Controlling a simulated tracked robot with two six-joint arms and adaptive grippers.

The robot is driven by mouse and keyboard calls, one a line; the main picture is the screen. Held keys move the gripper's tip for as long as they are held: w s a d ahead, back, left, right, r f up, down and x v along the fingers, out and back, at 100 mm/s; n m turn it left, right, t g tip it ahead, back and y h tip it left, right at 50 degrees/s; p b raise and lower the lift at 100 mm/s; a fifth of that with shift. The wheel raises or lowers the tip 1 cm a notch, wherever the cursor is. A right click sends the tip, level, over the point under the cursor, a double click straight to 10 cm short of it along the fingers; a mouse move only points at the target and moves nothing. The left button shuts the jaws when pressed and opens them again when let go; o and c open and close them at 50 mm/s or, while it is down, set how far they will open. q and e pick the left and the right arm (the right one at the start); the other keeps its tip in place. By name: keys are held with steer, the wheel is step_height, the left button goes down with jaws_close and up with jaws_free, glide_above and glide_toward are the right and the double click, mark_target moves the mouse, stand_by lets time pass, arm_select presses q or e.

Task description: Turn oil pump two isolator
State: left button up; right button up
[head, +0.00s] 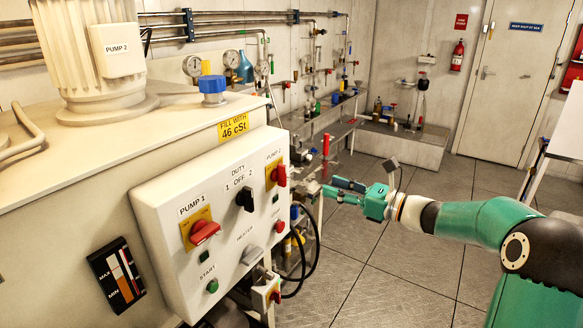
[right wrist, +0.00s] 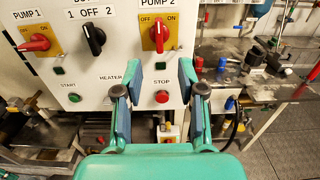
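The pump two isolator is a red rotary handle on a yellow plate (head: 278,175), under the PUMP 2 label at the right of the white control box. In the right wrist view its handle (right wrist: 159,37) stands upright between the OFF and ON marks. My right gripper (head: 337,189) is to the right of the box in the head view, apart from the handle. In the right wrist view the gripper (right wrist: 161,80) is open and empty, its fingers below the handle, either side of the red stop button. My left gripper is not in view.
The box also carries the red pump one isolator (head: 204,232), the black duty selector (head: 245,197), a green start button (head: 212,286) and the red stop button (right wrist: 162,96). A bench (head: 330,120) with bottles and fittings runs behind. Floor at right is open.

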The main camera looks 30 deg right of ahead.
mark_target(286, 172)
steer(key=p+x, duration=0.3)
steer(key=x, duration=1)
steer(key=shift+w+a+r, duration=0.1)
steer(key=shift+w+a+p, duration=0.2)
steer(key=shift+w+p, duration=0.15)
steer(key=shift+w, duration=0.2)
steer(key=shift+c, duration=0.3)
